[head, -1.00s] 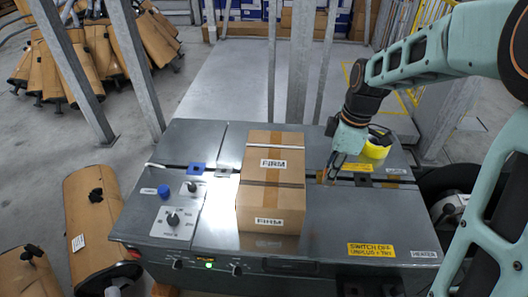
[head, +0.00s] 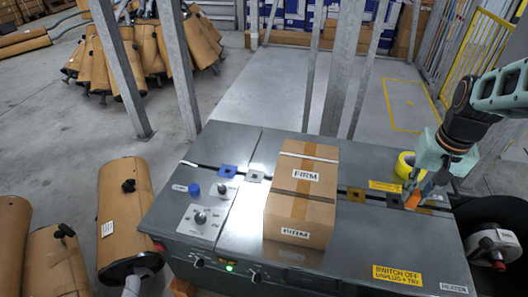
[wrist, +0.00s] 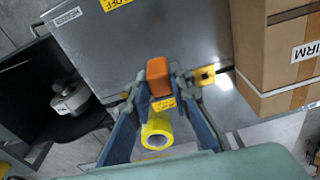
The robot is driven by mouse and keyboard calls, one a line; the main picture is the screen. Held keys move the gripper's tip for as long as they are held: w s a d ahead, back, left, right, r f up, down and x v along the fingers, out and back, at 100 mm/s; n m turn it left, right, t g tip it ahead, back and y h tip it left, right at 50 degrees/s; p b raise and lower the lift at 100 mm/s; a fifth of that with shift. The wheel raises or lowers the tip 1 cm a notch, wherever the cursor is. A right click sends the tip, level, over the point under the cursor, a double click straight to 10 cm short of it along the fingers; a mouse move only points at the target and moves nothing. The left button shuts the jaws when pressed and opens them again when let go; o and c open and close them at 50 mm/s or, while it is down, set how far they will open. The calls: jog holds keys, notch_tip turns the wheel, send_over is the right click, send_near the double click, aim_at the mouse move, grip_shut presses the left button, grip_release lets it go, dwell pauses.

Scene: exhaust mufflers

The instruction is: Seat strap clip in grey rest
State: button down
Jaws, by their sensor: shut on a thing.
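My gripper (head: 418,192) is shut on an orange block-like clip (head: 412,201), over the right part of the grey machine top. In the wrist view the clip (wrist: 158,76) sits upright between the fingertips (wrist: 158,88). A light grey square rest (head: 254,176) with a dark centre lies left of the carton, next to a blue rest (head: 228,170). The gripper is well to the right of the grey rest, across the carton. The grey rest is not visible in the wrist view.
A tall FIRM carton (head: 302,190) stands mid-machine. A yellow tape roll (head: 405,165) stands near my gripper.

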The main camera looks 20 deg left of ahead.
jog(key=shift+d+r+m, duration=0.15)
jog(key=shift+d+m, duration=0.3)
jog(key=shift+m, duration=0.25)
jog(key=shift+s+a, duration=0.15)
